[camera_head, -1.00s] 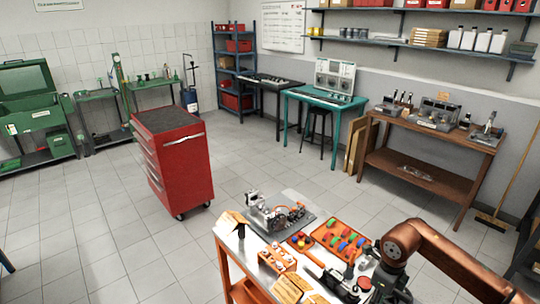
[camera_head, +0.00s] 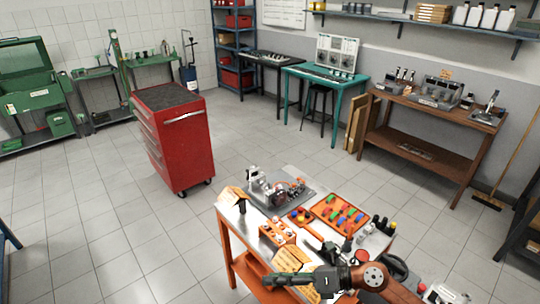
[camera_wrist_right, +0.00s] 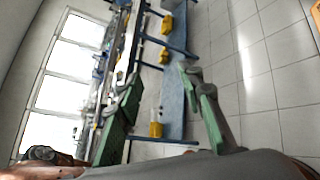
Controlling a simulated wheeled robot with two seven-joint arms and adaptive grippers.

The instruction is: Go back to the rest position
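My right gripper (camera_head: 268,280) reaches in from the lower right in the head view, pointing left above the near edge of the orange workbench (camera_head: 231,262). In the right wrist view, its two green fingers (camera_wrist_right: 160,82) stand well apart with nothing between them. It is open and empty. My left gripper is not in view. Engine parts (camera_head: 274,190) on a grey plate sit at the bench's back. An orange tray (camera_head: 339,213) with coloured pieces lies beside them. My right arm hides part of the bench's near right side.
A red tool cabinet (camera_head: 183,147) stands on the floor behind the bench. A brown wooden bench (camera_head: 418,165) stands along the right wall. The tiled floor left of the workbench is clear. The right wrist view shows a blue-legged table and yellow objects (camera_wrist_right: 156,129).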

